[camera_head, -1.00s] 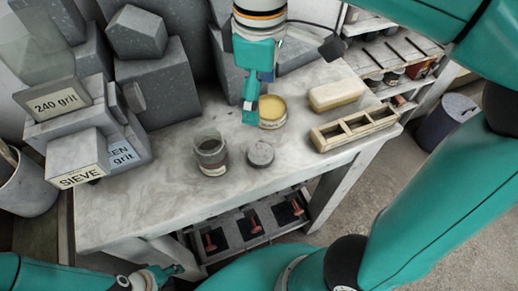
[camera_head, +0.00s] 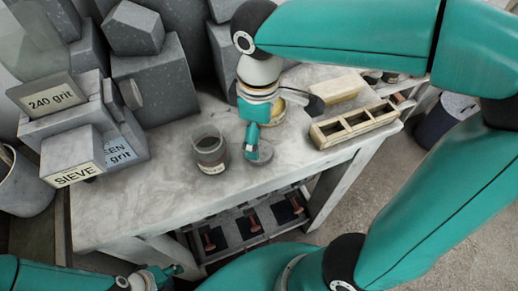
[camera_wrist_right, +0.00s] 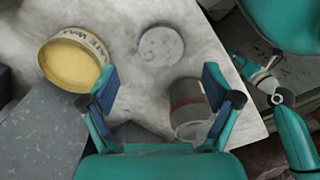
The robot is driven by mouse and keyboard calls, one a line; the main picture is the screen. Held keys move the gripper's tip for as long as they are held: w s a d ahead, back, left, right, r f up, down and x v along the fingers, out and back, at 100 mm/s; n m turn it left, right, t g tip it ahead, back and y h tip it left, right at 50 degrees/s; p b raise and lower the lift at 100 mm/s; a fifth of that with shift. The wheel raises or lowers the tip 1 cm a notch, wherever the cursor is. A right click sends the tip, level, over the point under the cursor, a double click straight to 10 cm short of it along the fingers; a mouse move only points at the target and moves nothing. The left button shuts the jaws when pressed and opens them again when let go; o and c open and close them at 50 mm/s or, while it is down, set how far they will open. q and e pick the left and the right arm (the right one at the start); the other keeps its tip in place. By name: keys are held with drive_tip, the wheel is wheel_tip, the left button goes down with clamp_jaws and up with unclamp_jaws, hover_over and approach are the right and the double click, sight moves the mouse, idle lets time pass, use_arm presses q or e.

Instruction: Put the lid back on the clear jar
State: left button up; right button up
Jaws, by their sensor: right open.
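The clear jar (camera_head: 210,155) stands open on the stone-topped table, with a dark band and pale label low on its side. It also shows in the right wrist view (camera_wrist_right: 187,100), close to the right-hand finger. The round grey lid (camera_head: 264,154) lies flat on the table just right of the jar, partly hidden by my right gripper (camera_head: 251,148). In the right wrist view the lid (camera_wrist_right: 161,46) is whole, beyond the fingertips. My right gripper is open and empty above the table. My left gripper (camera_head: 165,272) is low, in front of the table; its jaw state is unclear.
A yellow tin (camera_wrist_right: 75,62) stands behind the lid. A pale block (camera_head: 338,88) and a wooden divided rack (camera_head: 355,125) lie to the right. Grey stone blocks (camera_head: 155,85) and labelled boxes fill the back left. The table's front left is clear.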

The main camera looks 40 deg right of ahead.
sight(260, 151)
drive_tip(key=shift+f, duration=0.1)
wheel_tip(260, 151, down, 5)
drive_tip(key=shift+s, duration=0.15)
idle(0.3)
drive_tip(key=c, duration=0.9)
